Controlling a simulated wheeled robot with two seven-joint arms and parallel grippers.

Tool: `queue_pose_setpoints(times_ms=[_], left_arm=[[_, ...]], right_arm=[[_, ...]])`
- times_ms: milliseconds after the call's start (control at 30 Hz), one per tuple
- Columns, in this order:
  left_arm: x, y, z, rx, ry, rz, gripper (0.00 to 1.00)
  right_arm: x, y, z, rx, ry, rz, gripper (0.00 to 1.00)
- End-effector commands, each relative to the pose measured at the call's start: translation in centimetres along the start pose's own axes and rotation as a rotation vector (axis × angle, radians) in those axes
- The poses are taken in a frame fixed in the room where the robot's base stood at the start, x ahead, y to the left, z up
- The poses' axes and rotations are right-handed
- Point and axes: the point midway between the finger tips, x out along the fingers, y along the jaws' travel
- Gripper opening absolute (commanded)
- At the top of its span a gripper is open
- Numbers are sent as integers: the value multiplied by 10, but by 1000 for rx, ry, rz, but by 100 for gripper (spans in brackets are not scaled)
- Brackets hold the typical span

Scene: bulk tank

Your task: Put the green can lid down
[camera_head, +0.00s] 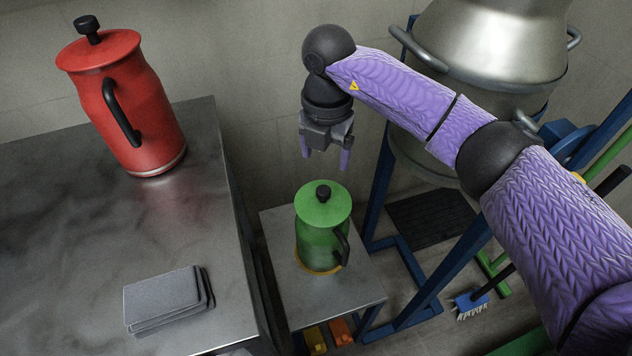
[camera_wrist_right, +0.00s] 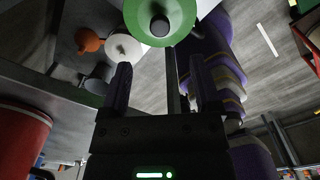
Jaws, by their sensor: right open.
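The green can lid (camera_head: 310,208) with its black knob sits on top of the green can (camera_head: 318,248). The can stands upright on a small low metal table, its black handle toward the right. My right gripper (camera_head: 326,152) hangs above the lid, apart from it, with its purple fingers spread and nothing between them. In the right wrist view, the lid (camera_wrist_right: 181,27) shows at the top, beyond the open fingers (camera_wrist_right: 160,92). My left gripper is in neither view.
A red can (camera_head: 135,110) and a stack of grey cloths or pads (camera_head: 160,297) are on the metal bench (camera_head: 60,230) at left. The low table (camera_head: 347,300) has bare room around the green can. A large steel tank (camera_head: 490,50) in a blue frame stands at right.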

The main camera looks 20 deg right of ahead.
Motion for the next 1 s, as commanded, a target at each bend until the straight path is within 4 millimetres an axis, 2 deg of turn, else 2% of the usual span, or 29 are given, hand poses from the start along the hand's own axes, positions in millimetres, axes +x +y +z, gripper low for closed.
queue_pose_setpoints(times_ms=[200,333,500,700,733,767,1000], left_arm=[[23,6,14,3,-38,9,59],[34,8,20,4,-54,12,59],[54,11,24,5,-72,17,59],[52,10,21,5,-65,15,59],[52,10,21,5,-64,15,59],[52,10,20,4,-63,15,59],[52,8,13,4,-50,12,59]], right_arm=[[46,0,-1,-1,7,-4,80],[66,2,-1,-1,8,-2,80],[100,3,-1,-1,9,-3,80],[97,3,-1,-1,5,2,80],[97,3,-1,-1,4,2,78],[97,3,-1,-1,4,2,72],[97,3,-1,-1,5,2,21]])
